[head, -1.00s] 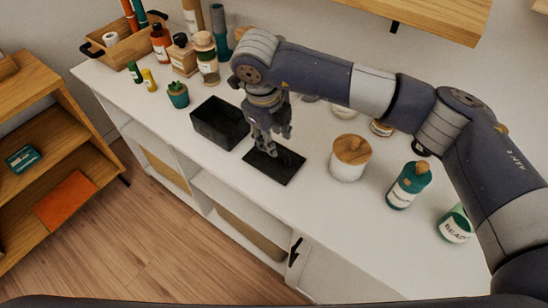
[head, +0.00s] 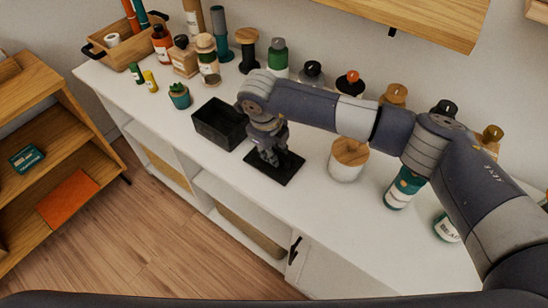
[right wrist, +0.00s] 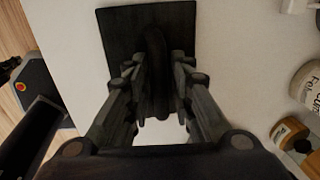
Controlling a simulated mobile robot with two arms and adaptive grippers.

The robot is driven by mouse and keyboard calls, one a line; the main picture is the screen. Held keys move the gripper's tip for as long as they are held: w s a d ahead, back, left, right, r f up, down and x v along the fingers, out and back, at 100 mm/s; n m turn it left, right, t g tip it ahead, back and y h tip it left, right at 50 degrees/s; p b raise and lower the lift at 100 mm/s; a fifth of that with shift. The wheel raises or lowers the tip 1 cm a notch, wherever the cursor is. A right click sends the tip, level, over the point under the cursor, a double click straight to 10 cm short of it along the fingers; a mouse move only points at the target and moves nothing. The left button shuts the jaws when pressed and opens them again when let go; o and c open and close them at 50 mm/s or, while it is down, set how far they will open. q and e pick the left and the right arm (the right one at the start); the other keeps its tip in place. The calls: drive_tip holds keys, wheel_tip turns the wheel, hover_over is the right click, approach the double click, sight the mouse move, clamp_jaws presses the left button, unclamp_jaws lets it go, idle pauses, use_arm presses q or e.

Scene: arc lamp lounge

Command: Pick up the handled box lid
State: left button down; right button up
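The box lid (head: 290,166) is a flat black rectangle with a raised handle, lying on the white cabinet top just right of the open black box (head: 219,122). In the right wrist view the lid (right wrist: 118,28) is below my right gripper (right wrist: 158,88), with its dark handle (right wrist: 155,60) between the two fingers. The fingers stand apart on either side of the handle and look open; any contact is hard to make out. In the head view my right gripper (head: 270,157) points down at the lid and hides part of it. My left gripper is in neither view.
A white jar with a wooden lid (head: 347,162) stands right of the lid, with a green bottle (head: 403,187) beyond it. Several bottles line the back near the wall. A small potted plant (head: 179,96) stands left of the box. A wooden shelf (head: 415,18) overhangs above.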

clamp_jaws()
drive_tip(key=shift+r, duration=0.2)
